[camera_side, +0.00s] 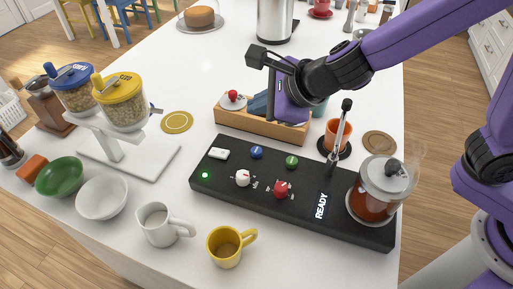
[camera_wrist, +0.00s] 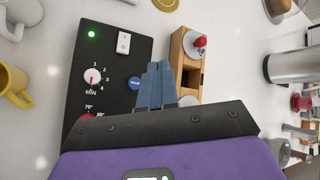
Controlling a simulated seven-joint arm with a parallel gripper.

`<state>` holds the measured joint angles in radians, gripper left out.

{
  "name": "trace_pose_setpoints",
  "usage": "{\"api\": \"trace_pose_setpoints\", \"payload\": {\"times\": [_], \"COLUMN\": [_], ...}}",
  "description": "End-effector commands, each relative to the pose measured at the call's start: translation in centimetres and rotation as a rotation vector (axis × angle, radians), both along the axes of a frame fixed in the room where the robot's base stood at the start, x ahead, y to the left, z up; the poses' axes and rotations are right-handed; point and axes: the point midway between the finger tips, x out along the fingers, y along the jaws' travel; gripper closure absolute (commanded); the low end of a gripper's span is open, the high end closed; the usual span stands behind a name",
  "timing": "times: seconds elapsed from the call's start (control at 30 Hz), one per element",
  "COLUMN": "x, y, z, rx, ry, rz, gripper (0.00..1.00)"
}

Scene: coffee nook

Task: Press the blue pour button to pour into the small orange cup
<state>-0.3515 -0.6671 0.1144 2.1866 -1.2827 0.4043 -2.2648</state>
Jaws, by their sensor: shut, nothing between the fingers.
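The blue pour button (camera_side: 257,152) is on the top of a black machine (camera_side: 235,207), near its back edge. It also shows in the wrist view (camera_wrist: 135,83), just left of my fingertips. My gripper (camera_side: 258,106) is shut and empty, with blue fingers. In the side view it appears above and behind the blue button, over the wooden box; I see no contact with the button. The small orange cup (camera_side: 337,134) stands upright on a dark round base behind the machine, by the spout (camera_side: 338,140). Its contents cannot be made out.
The machine has a green button (camera_side: 291,161), white knob (camera_side: 243,178), red knob (camera_side: 282,189), white switch (camera_side: 218,154), lit green light (camera_side: 205,175) and a READY display (camera_side: 321,205). A wooden box (camera_side: 240,126) stands behind. A glass jar (camera_side: 382,190) is at right; mugs stand in front.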

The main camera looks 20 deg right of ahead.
Motion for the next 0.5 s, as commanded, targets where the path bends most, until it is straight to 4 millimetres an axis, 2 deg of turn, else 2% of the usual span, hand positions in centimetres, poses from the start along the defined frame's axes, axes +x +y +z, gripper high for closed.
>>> {"api": "trace_pose_setpoints", "payload": {"times": [0.27,0.5], "x": [0.1,0.0], "y": [-0.1,-0.1], "z": [-0.7,-3.0], "rx": [-0.003,-0.003], "ry": [0.0,0.002], "rz": [-0.004,-0.002], "gripper": [1.0,1.0]}}
